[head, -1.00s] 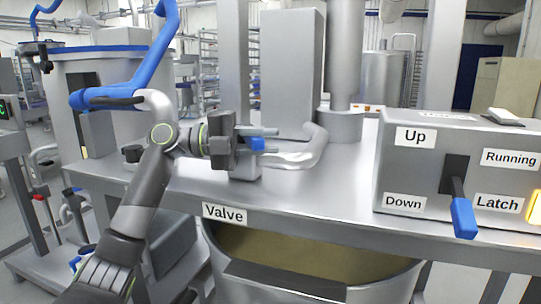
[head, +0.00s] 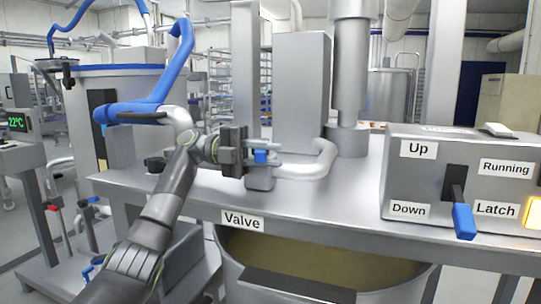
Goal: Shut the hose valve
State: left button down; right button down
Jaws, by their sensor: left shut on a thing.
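The hose valve has a small blue handle (head: 261,157) above a grey metal block (head: 260,181) on the steel table, behind the front-edge label "Valve" (head: 243,221). My left gripper (head: 264,156) reaches in from the left, with its fingers pointing right and shut on the blue handle. The fingers hide part of the handle, so its exact angle is hard to tell. A pale, bent pipe (head: 307,168) runs from beside the valve towards the upright column. My right gripper is not in view.
A grey control box (head: 400,185) with a blue lever (head: 463,220) and a lit yellow button (head: 535,212) stands on the right. A vat (head: 380,280) sits below the table edge. A blue curved tube (head: 160,90) rises behind my left arm. The table (head: 345,215) is clear at front centre.

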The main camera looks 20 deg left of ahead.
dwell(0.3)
pick_arm(q)
jog(key=c, duration=1.5)
grip_release()
jog(key=shift+a+b, duration=0.3)
jog(key=shift+a, duration=3.5)
